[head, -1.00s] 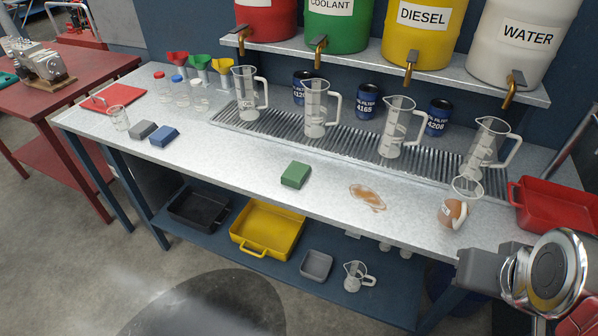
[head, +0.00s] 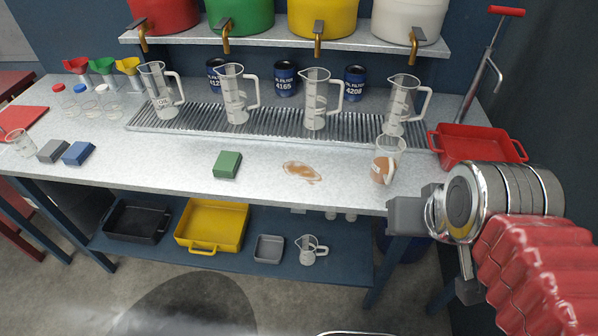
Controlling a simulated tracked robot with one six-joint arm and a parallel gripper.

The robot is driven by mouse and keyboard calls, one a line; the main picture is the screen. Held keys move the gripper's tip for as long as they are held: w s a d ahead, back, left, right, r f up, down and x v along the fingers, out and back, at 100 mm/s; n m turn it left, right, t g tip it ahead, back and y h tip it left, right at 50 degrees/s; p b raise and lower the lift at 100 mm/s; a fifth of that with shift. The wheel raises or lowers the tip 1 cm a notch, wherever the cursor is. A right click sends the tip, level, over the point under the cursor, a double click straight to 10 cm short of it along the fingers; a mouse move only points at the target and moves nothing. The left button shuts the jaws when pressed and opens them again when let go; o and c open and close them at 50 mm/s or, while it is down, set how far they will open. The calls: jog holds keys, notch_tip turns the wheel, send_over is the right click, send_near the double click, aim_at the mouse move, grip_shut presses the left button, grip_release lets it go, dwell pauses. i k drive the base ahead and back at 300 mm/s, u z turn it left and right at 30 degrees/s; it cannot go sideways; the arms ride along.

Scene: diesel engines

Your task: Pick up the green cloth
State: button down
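The green cloth (head: 227,164) is a small folded block lying flat on the metal workbench (head: 130,165), near the middle of its front half. It lies left of a brown spill (head: 302,171) and apart from it. My arm comes in from the right edge of the head view. The grey end piece of my gripper (head: 405,216) is at the bench's front right edge, well to the right of the cloth and apart from it. Its fingers cannot be made out clearly, so I cannot tell whether it is open or shut.
A grey cloth (head: 53,151) and a blue cloth (head: 78,153) lie at left. Clear measuring jugs (head: 316,100) stand on the drain grate behind. A beaker of brown liquid (head: 384,168) stands near my gripper, with a red tray (head: 478,146) beyond. Bench surface around the green cloth is free.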

aim_at(227, 166)
jog(key=z, duration=0.05)
jog(key=k, duration=0.5)
jog(key=u, duration=1.85)
jog(key=i, duration=0.95)
jog(key=u, duration=0.05)
